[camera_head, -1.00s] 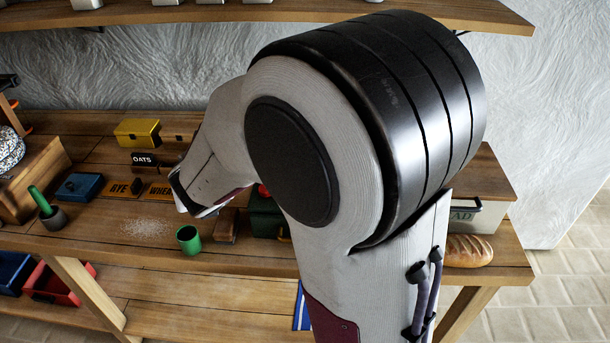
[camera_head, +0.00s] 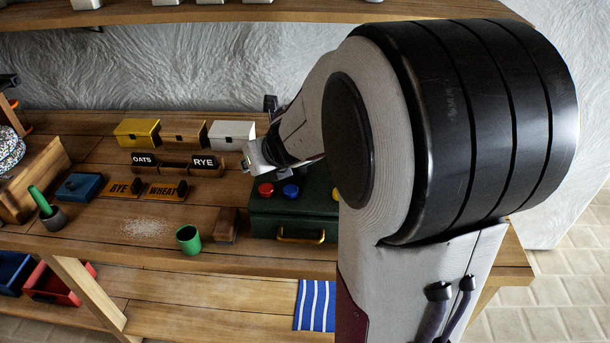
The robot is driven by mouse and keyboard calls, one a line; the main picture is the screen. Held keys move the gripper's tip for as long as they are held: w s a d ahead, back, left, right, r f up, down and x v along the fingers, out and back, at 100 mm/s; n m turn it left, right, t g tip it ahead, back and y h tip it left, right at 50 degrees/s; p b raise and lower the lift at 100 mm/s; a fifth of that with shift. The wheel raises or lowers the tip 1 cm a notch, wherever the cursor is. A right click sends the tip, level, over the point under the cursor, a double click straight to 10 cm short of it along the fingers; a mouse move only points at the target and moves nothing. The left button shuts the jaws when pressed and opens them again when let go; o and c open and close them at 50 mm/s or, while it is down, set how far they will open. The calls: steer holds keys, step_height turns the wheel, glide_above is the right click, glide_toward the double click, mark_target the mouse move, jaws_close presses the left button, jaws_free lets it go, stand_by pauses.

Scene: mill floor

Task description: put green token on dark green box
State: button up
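The dark green box (camera_head: 262,222) stands on the table right of centre, with a brass handle on its front. A red token (camera_head: 266,190), a blue token (camera_head: 290,191) and part of a yellow token (camera_head: 335,193) sit on its lid. My arm hides the box's right end. My gripper (camera_head: 250,162) is above and behind the lid's left part, apart from the tokens. It is small and seen from the side, so I cannot tell whether its fingers are open or hold anything. I cannot make out a green token.
A green cup (camera_head: 188,240) and a wooden block (camera_head: 227,224) stand left of the box. Yellow (camera_head: 138,132), wooden (camera_head: 185,133) and white (camera_head: 232,135) boxes line the back. A mortar (camera_head: 53,217) and blue box (camera_head: 80,187) are at left. Spilled grains (camera_head: 145,228) lie mid-table.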

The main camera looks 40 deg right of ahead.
steer(key=r, duration=0.2)
glide_above(311, 191)
steer(key=s+a, duration=0.1)
steer(key=s, duration=0.1)
steer(key=shift+s+d+f+n+y, duration=0.1)
steer(key=shift+s+d+n+y, duration=0.2)
steer(key=shift+s+n, duration=0.25)
steer(key=shift+s, duration=0.1)
steer(key=shift+f, duration=0.15)
steer(key=shift+f, duration=2.8)
steer(key=shift+f, duration=0.15)
steer(key=shift+f, duration=1.95)
steer(key=shift+f, duration=0.1)
